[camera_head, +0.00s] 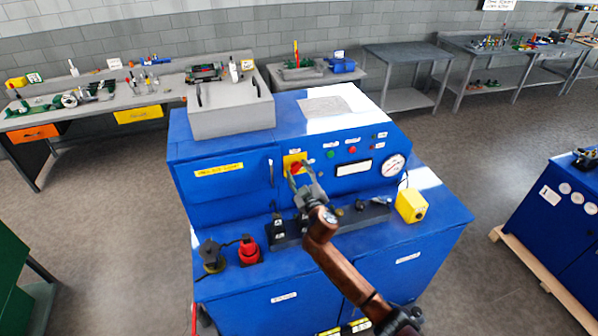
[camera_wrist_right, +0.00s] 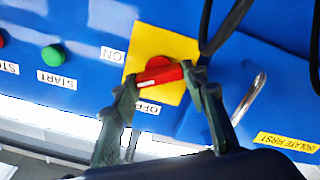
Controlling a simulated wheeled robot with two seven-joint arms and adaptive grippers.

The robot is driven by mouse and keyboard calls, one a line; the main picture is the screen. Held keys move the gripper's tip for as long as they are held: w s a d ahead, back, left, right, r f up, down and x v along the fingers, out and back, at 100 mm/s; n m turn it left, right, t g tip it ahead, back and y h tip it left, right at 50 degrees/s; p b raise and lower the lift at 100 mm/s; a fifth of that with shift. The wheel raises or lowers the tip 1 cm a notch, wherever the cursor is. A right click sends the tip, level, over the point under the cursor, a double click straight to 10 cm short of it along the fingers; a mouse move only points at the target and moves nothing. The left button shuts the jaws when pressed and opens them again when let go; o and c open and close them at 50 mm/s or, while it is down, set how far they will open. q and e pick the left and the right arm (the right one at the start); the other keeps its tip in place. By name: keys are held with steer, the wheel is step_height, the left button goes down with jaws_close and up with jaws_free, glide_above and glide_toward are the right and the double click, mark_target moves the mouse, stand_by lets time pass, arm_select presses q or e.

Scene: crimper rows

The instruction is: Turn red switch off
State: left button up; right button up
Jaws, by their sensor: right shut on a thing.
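The red switch (camera_head: 296,168) sits on a yellow plate (camera_head: 289,159) on the front of the blue machine (camera_head: 230,185). In the right wrist view, its red handle (camera_wrist_right: 160,76) lies nearly level across the yellow plate (camera_wrist_right: 172,46). The ON label (camera_wrist_right: 112,54) is to its upper left and the OFF label (camera_wrist_right: 148,108) is below it. My right gripper (camera_head: 300,178) is at the switch; in the wrist view its two fingers (camera_wrist_right: 163,79) are shut on the handle's ends. The fingers partly cover the plate in the head view. My left gripper is not in view.
A green START button (camera_wrist_right: 53,54) and a red button (camera_head: 353,150) are beside the switch. A black cable (camera_wrist_right: 208,30) hangs close to the fingers. A metal handle (camera_wrist_right: 250,98) is near the right finger. A yellow box (camera_head: 411,206) stands on the machine's ledge.

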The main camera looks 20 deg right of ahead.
steer(key=n, duration=0.5)
steer(key=shift+n+p, duration=0.3)
steer(key=n+p, duration=0.1)
steer(key=n, duration=0.4)
steer(key=shift+f+n, duration=0.15)
steer(key=shift+n, duration=0.25)
steer(key=o, duration=1.2)
steer(key=shift+c, duration=0.2)
steer(key=s, duration=1.2)
steer(key=shift+d, duration=0.15)
